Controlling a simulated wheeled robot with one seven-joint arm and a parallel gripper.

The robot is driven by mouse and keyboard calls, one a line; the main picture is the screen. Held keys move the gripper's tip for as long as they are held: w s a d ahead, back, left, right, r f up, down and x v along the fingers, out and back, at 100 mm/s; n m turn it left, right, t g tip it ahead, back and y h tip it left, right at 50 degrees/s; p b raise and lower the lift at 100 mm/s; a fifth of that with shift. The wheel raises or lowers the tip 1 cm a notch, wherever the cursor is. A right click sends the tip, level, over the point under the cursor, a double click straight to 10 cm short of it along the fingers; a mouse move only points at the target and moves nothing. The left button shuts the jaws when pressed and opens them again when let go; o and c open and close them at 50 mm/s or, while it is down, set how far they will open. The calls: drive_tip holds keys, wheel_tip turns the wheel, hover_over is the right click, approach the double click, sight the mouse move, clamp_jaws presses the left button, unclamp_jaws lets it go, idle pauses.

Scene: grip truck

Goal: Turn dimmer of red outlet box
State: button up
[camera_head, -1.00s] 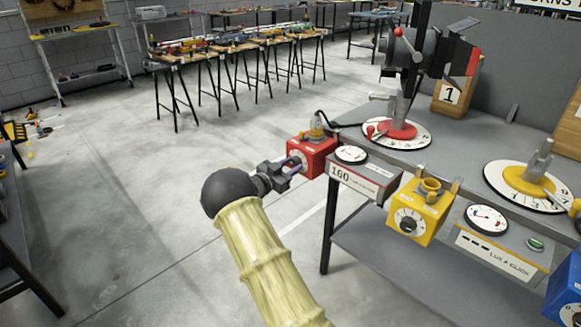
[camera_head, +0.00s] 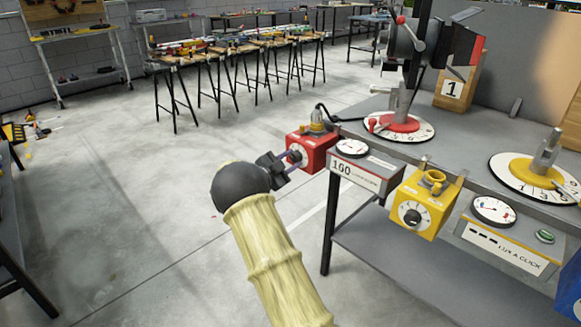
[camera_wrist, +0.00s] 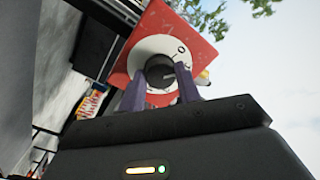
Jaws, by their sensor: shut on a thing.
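The red outlet box (camera_head: 318,147) hangs at the near left corner of the workbench. Its front carries a white dial plate with a dark round dimmer knob (camera_wrist: 159,72), seen in the wrist view. My gripper (camera_head: 290,160) reaches the box from the left. In the wrist view its two purple fingers (camera_wrist: 160,88) stand on either side of the knob and are shut on it. In the head view the knob is mostly hidden by the fingers.
A display box reading 160 (camera_head: 362,172) sits right of the red box. A yellow outlet box (camera_head: 424,202) hangs further right on the workbench (camera_head: 470,135). A red-based lamp stand (camera_head: 402,125) stands behind.

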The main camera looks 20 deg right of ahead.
drive_tip(key=m+b, duration=0.5)
drive_tip(key=m, duration=0.1)
drive_tip(key=shift+f+m+b, duration=0.3)
drive_tip(key=shift+b, duration=0.1)
drive_tip(key=shift+a+r+m+b, duration=0.1)
drive_tip(key=shift+r+m+b, duration=0.1)
drive_tip(key=shift+m+b, duration=1.4)
drive_tip(key=o, duration=1)
drive_tip(key=shift+r, duration=0.1)
drive_tip(key=p+v, duration=0.1)
drive_tip(key=v, duration=0.4)
drive_tip(key=p+v, duration=0.2)
drive_tip(key=v, duration=0.4)
drive_tip(key=p+v, duration=0.1)
drive_tip(key=v, duration=0.5)
drive_tip(key=shift+w+a+f, duration=0.15)
drive_tip(key=shift+a+f, duration=0.1)
